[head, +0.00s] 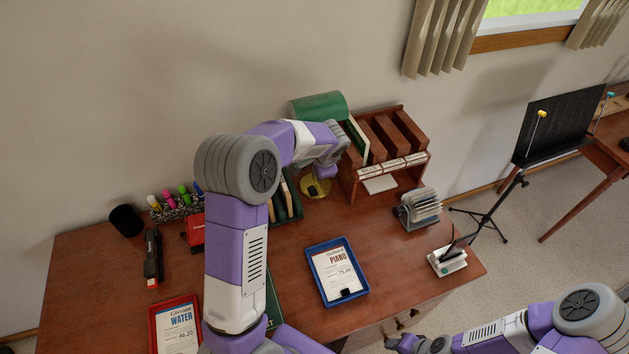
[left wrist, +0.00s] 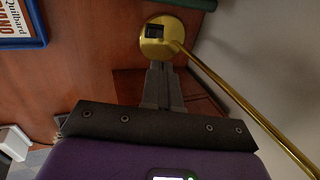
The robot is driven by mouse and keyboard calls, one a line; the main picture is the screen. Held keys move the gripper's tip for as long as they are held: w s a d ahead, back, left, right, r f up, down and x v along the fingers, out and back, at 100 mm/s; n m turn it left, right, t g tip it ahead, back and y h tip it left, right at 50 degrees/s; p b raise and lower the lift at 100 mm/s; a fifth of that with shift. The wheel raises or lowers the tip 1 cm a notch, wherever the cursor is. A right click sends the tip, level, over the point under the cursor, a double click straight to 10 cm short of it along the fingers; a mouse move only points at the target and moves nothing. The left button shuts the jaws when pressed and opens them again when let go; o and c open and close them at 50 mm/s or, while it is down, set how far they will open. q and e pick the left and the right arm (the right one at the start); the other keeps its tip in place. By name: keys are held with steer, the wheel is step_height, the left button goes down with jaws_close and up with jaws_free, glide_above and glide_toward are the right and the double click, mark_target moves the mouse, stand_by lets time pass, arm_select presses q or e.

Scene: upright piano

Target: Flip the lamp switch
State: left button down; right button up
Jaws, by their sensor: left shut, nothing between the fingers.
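The desk lamp has a green shade (head: 319,106) at the back of the desk and a round brass base (head: 314,188) below it. In the left wrist view the base (left wrist: 147,48) carries a small black switch (left wrist: 155,31), and the brass stem (left wrist: 240,100) runs off to the lower right. My left gripper (head: 325,170) is over the base, beneath the shade. Its fingers (left wrist: 160,68) are shut and empty, their tips at the base's near edge, just short of the switch; I cannot tell whether they touch. My right gripper (head: 398,343) is low at the picture's bottom, away from the lamp, its fingers unclear.
A wooden organizer (head: 415,146) with books stands close right of the lamp. A green book rack (head: 290,207) is just left of the base. A blue tray (head: 313,291) with a card lies in front. A card file (head: 421,206) stands at right.

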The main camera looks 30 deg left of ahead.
mark_target(311, 187)
arm_select(q)
steer(key=b+x, duration=0.2)
steer(key=x, duration=1.2)
steer(key=shift+w, duration=0.2)
arm_select(e)
steer(key=shift+w+f, duration=0.2)
steer(key=shift+f, duration=1.05)
